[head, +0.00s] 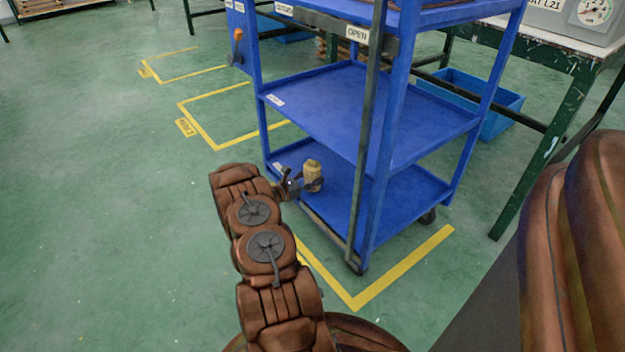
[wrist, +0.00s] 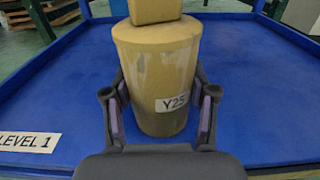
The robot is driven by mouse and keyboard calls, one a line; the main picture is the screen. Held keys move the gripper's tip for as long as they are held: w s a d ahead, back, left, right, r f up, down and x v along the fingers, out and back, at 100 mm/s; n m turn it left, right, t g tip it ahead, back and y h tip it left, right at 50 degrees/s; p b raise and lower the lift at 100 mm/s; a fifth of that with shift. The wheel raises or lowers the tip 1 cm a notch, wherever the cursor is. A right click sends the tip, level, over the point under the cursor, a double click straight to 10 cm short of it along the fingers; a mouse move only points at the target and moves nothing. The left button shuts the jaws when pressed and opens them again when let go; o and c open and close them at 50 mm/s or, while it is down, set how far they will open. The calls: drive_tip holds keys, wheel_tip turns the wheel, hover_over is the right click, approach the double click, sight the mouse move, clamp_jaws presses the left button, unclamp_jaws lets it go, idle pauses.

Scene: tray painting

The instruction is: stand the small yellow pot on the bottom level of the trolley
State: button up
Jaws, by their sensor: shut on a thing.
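The small yellow pot (wrist: 158,75), with a "Y25" label, stands upright between the two fingers of my gripper (wrist: 158,110) in the wrist view. The fingers are shut on its sides. In the head view the pot (head: 313,174) is at the front left of the blue trolley's bottom level (head: 395,200). My gripper (head: 292,186) reaches it from the left. In the wrist view the bottom level (wrist: 255,115) bears a "LEVEL 1" label and spreads around the pot. I cannot tell whether the pot's base touches the surface.
The trolley's middle shelf (head: 370,110) lies above the bottom level, and a dark upright bar (head: 366,130) runs down its front. The visible bottom level is otherwise bare. A green-legged table (head: 550,130) and a blue crate (head: 495,105) stand at the right.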

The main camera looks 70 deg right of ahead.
drive_tip(key=o, duration=0.8)
drive_tip(key=shift+o, duration=0.2)
